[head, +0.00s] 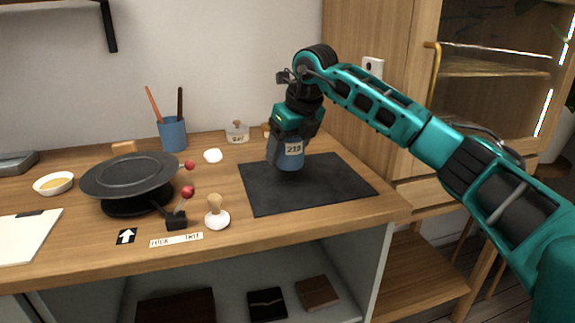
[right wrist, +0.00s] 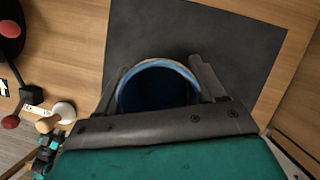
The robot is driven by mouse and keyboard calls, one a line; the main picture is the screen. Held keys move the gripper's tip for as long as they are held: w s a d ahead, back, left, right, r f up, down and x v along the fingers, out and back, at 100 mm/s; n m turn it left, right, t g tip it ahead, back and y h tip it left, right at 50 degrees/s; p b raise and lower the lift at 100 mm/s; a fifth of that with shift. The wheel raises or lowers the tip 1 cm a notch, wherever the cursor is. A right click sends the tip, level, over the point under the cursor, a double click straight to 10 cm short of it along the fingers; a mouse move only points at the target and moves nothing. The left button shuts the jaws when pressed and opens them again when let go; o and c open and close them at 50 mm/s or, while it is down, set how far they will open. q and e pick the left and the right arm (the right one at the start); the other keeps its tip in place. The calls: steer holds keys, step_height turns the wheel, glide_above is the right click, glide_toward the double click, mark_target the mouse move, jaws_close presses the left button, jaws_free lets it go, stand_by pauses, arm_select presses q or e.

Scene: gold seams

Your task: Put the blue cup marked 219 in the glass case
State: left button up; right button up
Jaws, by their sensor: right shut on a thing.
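The blue cup marked 219 (head: 291,158) is upright over the dark mat (head: 340,186) on the wooden bench. My right gripper (head: 286,142) is shut on it from above. In the right wrist view the cup's round rim (right wrist: 160,66) shows between the two fingers (right wrist: 160,88). I cannot tell whether the cup's base touches the mat. The glass case (head: 490,80) stands at the right, with glass panes, a wooden frame and a brass handle (head: 433,75). My right arm passes in front of its lower part. My left gripper is not in view.
A black turntable (head: 130,177) with red knobs stands left of the mat. A blue pot with brushes (head: 172,133), a small jar (head: 237,132), a white bowl (head: 54,184) and a wood-handled stamp (head: 216,212) are also on the bench. The mat's right side is clear.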

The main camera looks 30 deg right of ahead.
mark_target(287, 163)
steer(key=shift+f+b, duration=0.3)
steer(key=shift+f, duration=1.4)
steer(key=shift+f, duration=0.15)
steer(key=o, duration=1.1)
steer(key=shift+o, duration=0.2)
